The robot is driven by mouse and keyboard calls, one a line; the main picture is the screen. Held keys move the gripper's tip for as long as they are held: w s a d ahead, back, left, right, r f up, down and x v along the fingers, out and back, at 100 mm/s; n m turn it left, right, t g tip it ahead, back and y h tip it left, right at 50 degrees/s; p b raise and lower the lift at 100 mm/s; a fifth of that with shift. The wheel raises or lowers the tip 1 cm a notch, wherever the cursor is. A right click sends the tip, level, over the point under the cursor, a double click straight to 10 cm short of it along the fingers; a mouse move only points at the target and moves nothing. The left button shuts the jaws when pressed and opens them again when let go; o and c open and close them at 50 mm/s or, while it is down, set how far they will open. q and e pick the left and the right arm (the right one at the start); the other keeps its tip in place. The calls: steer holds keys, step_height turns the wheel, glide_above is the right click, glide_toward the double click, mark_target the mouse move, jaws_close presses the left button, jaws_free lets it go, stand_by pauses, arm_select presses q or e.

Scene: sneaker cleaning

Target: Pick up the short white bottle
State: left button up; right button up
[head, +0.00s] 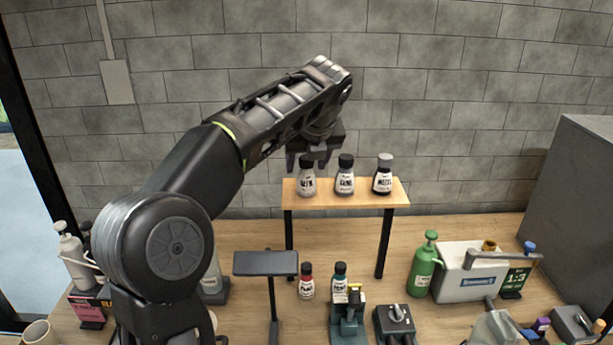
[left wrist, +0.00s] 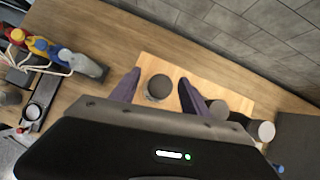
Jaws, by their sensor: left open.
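Three short bottles stand upright in a row on a raised wooden shelf (head: 345,203). The left one, a white bottle with a black cap (head: 307,184), is under my left gripper. The middle bottle (head: 344,183) is greyish white with a black cap. The right bottle (head: 383,184) has a dark body, a white label and a pale cap. My left gripper (head: 306,163) is open, pointing down, with its fingers on either side of the left bottle's cap. In the left wrist view this bottle (left wrist: 159,87) shows from above between the open purple fingertips (left wrist: 159,82). My right gripper is not in view.
A dark small stand (head: 265,264) is in front of the shelf. A green pump bottle (head: 424,268) and a grey box (head: 466,281) stand at right. A block wall is behind.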

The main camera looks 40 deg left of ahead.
arm_select(q)
steer(key=shift+x, duration=1.45)
steer(key=shift+s, duration=0.1)
jaws_close()
